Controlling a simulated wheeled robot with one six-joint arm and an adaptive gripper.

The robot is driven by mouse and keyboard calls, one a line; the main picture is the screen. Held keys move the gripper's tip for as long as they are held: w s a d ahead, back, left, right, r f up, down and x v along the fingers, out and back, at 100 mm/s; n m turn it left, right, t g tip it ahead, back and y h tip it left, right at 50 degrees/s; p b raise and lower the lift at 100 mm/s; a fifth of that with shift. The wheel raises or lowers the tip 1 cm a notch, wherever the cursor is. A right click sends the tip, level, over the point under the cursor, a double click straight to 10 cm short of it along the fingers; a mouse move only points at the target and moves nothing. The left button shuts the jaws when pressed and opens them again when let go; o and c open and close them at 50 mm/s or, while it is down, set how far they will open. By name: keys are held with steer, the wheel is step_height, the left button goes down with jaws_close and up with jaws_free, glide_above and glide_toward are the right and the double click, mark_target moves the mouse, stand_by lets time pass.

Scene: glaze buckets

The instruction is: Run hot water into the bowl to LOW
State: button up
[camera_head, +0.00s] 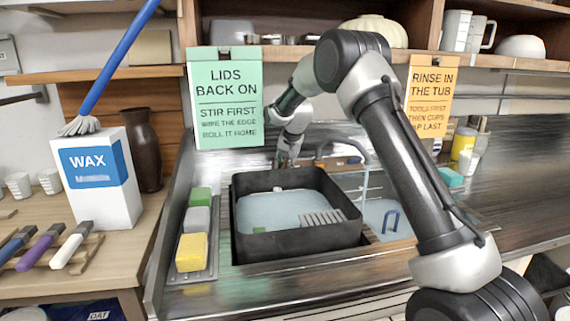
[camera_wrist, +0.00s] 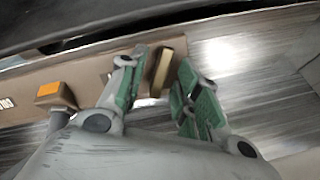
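A black rectangular tub (camera_head: 300,245) holding pale bluish water (camera_head: 275,211) sits in the metal sink in the head view. A curved grey spout (camera_head: 350,143) rises behind the tub, partly hidden by my arm. My gripper (camera_head: 286,160) points down at the back edge of the tub, left of the spout. In the wrist view my gripper (camera_wrist: 163,66) is open, its green-padded fingers apart. A cream-and-brown block (camera_wrist: 162,72) shows between them, without clear contact. An orange square piece (camera_wrist: 48,89) is on its left. Which is the hot control I cannot tell.
Green, grey and yellow sponges (camera_head: 191,252) lie in a tray left of the tub. A WAX box (camera_head: 98,185) and dark vase (camera_head: 143,150) stand farther left. Two signs (camera_head: 224,97) (camera_head: 431,93) hang below the shelf. The right counter (camera_head: 515,180) is mostly clear.

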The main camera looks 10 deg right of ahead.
steer(key=shift+w+f, duration=0.1)
steer(key=shift+f, duration=0.1)
jaws_close()
stand_by(0.3)
steer(key=m+y, duration=0.1)
steer(key=m, duration=0.5)
steer(key=shift+d+t, duration=0.15)
steer(key=shift+t, duration=0.25)
steer(key=m, duration=0.3)
steer(key=m+t, duration=0.1)
steer(key=m, duration=0.1)
steer(key=shift+s+f+m, duration=0.1)
steer(key=shift+s+m, duration=0.1)
steer(key=shift+m, duration=0.2)
jaws_free()
